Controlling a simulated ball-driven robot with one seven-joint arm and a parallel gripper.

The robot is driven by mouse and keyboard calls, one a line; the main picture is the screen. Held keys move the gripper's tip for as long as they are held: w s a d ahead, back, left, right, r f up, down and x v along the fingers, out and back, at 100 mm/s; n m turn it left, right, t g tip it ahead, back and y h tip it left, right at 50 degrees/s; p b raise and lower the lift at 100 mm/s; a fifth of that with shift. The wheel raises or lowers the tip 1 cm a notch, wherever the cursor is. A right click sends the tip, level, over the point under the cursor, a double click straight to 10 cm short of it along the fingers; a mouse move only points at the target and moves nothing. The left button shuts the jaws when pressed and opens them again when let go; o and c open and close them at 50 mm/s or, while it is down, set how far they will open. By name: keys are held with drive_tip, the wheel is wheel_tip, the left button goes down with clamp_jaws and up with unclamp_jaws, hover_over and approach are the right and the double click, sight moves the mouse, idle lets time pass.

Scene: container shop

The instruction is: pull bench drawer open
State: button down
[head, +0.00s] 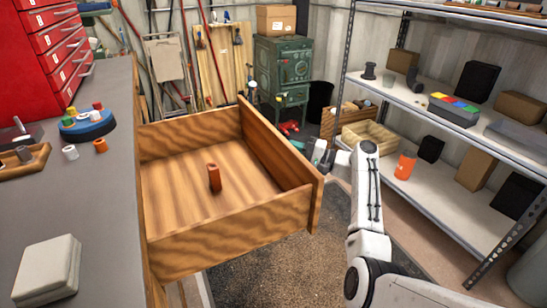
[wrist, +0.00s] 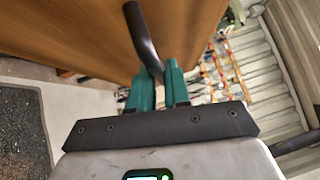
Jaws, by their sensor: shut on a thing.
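The wooden bench drawer (head: 225,235) stands well out from the grey-topped bench (head: 95,190) in the head view, its inside showing. A small reddish-brown upright piece (head: 214,178) stands on its floor. In the wrist view the drawer's wooden front (wrist: 85,30) fills the upper left, with a dark curved bar handle (wrist: 143,38) on it. My gripper (wrist: 160,82) has its teal fingers shut on the handle near its lower end. In the head view my gripper (head: 299,146) is just beyond the drawer's front panel, which hides the handle.
A metal shelf rack (head: 440,115) with boxes stands close on the right of my arm. A red tool chest (head: 55,45) and a blue round holder (head: 88,127) are on the bench. A dark mat (head: 280,255) covers the floor below.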

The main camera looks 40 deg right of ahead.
drive_tip(key=shift+s+d+f, duration=0.15)
drive_tip(key=shift+s+d, duration=0.05)
drive_tip(key=shift+d, duration=0.25)
drive_tip(key=c, duration=1.2)
unclamp_jaws()
drive_tip(key=shift+o, duration=0.2)
drive_tip(key=v, duration=1)
drive_tip(key=shift+s, duration=0.35)
drive_tip(key=shift+d+f, duration=0.1)
drive_tip(key=shift+d, duration=0.05)
